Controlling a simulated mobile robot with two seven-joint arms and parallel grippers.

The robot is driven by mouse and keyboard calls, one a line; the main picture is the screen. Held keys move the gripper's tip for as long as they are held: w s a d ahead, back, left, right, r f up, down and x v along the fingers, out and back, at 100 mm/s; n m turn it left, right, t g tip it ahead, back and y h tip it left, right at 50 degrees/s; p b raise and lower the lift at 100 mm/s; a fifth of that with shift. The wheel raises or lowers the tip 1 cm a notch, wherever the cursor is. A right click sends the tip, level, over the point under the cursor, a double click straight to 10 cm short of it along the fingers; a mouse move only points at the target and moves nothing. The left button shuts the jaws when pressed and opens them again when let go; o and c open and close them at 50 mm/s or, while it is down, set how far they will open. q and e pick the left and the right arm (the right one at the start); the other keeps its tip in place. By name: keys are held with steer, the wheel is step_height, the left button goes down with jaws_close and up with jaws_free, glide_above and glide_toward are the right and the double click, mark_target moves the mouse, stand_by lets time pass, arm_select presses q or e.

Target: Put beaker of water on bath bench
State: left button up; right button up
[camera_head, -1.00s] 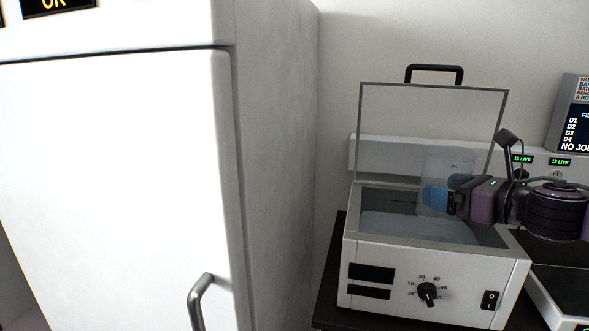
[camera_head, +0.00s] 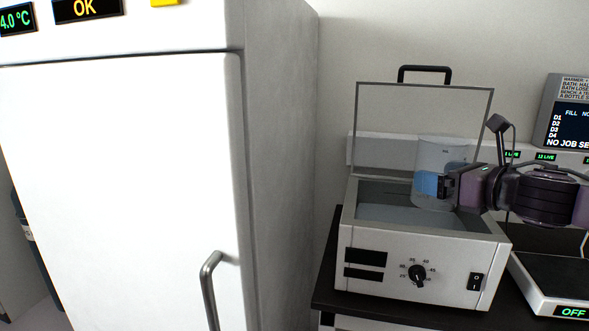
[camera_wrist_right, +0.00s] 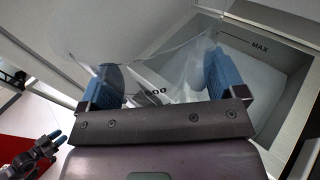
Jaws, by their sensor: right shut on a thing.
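A clear beaker (camera_head: 446,155) is held upright by my right gripper (camera_head: 432,185) over the right part of the water bath. In the right wrist view the two blue fingers of this gripper (camera_wrist_right: 158,88) close on the beaker's clear wall (camera_wrist_right: 150,60), which has printed markings. How full the beaker is cannot be told. The white water bath (camera_head: 345,235) stands on a dark bench (camera_head: 330,270), its clear lid (camera_head: 400,120) raised. My left gripper (camera_wrist_right: 50,140) shows at the lower left of the right wrist view, small, its blue fingers apart.
A white fridge (camera_head: 130,180) with a bar handle stands on the left. A flat device (camera_head: 560,280) reading OFF lies right of the bath. A screen (camera_head: 570,120) stands at the back right. Inside the bath is a MAX line (camera_wrist_right: 260,47).

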mark_target(411, 197)
steer(key=shift+m+h, duration=0.3)
steer(key=a+f, duration=0.2)
steer(key=a, duration=0.1)
steer(key=a+f, duration=0.1)
steer(key=a, duration=0.1)
steer(key=shift+s+a+f, duration=0.25)
steer(key=shift+s+f, duration=0.1)
steer(key=shift+s, duration=0.05)
arm_select(q)
steer(key=shift+g, duration=0.4)
steer(key=s+f, duration=0.2)
steer(key=f, duration=0.1)
steer(key=shift+s+a+f, duration=0.15)
steer(key=shift+s+f, duration=0.1)
steer(key=shift+s, duration=0.05)
arm_select(e)
steer(key=s+f+m+h, duration=0.1)
steer(key=s+f, duration=0.3)
steer(key=f, duration=0.4)
steer(key=s+f+m+t+h, duration=0.1)
steer(key=s+f+h, duration=0.3)
steer(key=f, duration=0.4)
steer(key=s+f+m+t+h, duration=0.1)
steer(key=s+f+m+h, duration=0.1)
steer(key=f, duration=0.6)
steer(key=s+m, duration=0.1)
steer(key=s, duration=0.1)
steer(key=shift+s+f+h, duration=0.3)
steer(key=shift+f, duration=0.1)
